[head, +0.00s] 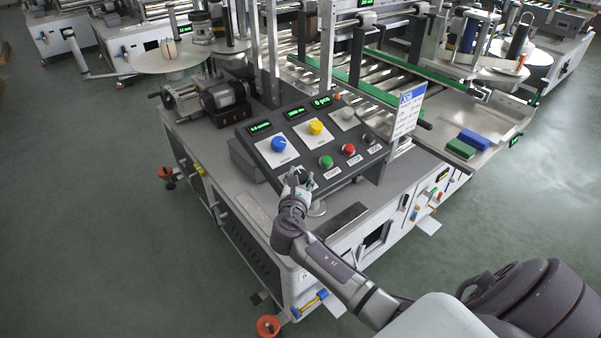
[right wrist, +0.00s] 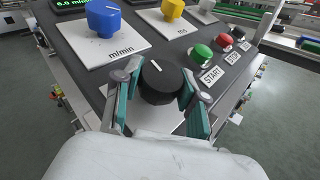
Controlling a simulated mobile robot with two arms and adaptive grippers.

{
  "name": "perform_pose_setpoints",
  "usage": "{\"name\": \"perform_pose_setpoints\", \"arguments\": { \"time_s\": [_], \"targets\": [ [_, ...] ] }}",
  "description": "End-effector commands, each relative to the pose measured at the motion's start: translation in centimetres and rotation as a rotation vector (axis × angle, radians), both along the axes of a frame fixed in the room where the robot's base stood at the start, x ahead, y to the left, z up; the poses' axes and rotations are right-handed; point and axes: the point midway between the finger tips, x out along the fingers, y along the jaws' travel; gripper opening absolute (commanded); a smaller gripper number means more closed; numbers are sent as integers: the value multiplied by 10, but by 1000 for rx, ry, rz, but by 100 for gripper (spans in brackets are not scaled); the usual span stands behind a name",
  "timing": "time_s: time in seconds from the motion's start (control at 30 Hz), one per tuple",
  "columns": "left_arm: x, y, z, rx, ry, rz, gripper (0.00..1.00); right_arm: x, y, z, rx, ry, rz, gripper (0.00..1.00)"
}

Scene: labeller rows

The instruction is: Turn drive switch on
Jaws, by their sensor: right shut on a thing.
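A black rotary knob (right wrist: 160,84) with a white pointer line sits on the near edge of the dark control panel (head: 290,112). The pointer line tilts slightly left of straight up in the right wrist view. My right gripper (right wrist: 158,88) is shut on this knob, one teal-padded finger on each side. In the head view my right gripper (head: 299,183) covers most of the knob. Any label of the knob is hidden. My left gripper is not in view.
The panel also carries a blue knob (head: 278,144), a yellow knob (head: 315,127), a green START button (head: 326,161), a red STOP button (head: 348,149) and lit green displays. A white sign (head: 408,110) stands right of the panel.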

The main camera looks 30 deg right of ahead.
Motion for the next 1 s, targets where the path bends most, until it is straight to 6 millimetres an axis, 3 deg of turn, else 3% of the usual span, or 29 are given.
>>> {"name": "perform_pose_setpoints", "arguments": {
  "time_s": [0.6, 1.0],
  "targets": [
    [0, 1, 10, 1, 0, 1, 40, 3, 1, 1, 184, 14, -505, 6],
    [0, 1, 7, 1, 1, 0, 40, 2, 1, 1, 239, 18, -660, 6]
  ]
}}
